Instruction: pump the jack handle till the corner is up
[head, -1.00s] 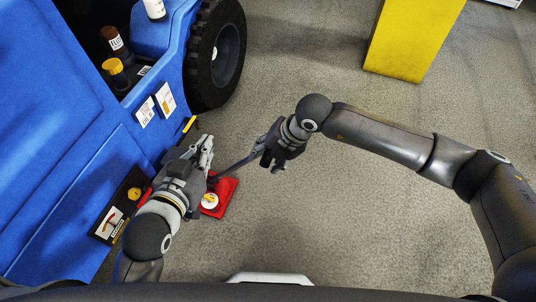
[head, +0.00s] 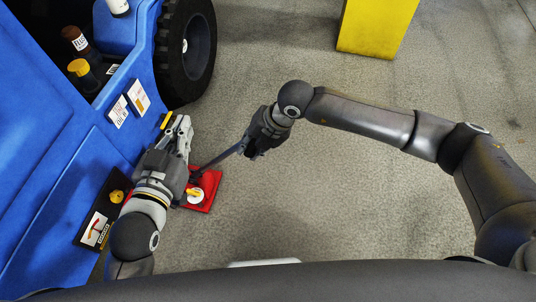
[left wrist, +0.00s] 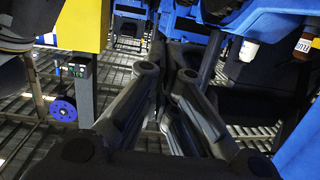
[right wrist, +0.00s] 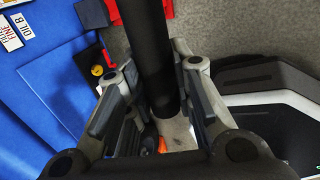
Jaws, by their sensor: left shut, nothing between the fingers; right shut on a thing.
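The red jack (head: 210,190) sits on the floor beside the blue vehicle's side, partly hidden behind my left arm. Its dark handle (head: 226,158) slants up to the right from the jack. My right gripper (head: 252,150) is shut on the handle's upper end. In the right wrist view the dark handle (right wrist: 153,45) runs between the fingers (right wrist: 158,100). Whether the vehicle's corner is raised cannot be told.
The blue vehicle (head: 60,160) fills the left, with a black wheel (head: 170,70) at its corner. Bottles (head: 80,68) stand in an opening there. A yellow block (head: 375,25) stands at the back. Open grey floor (head: 330,190) lies in the middle.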

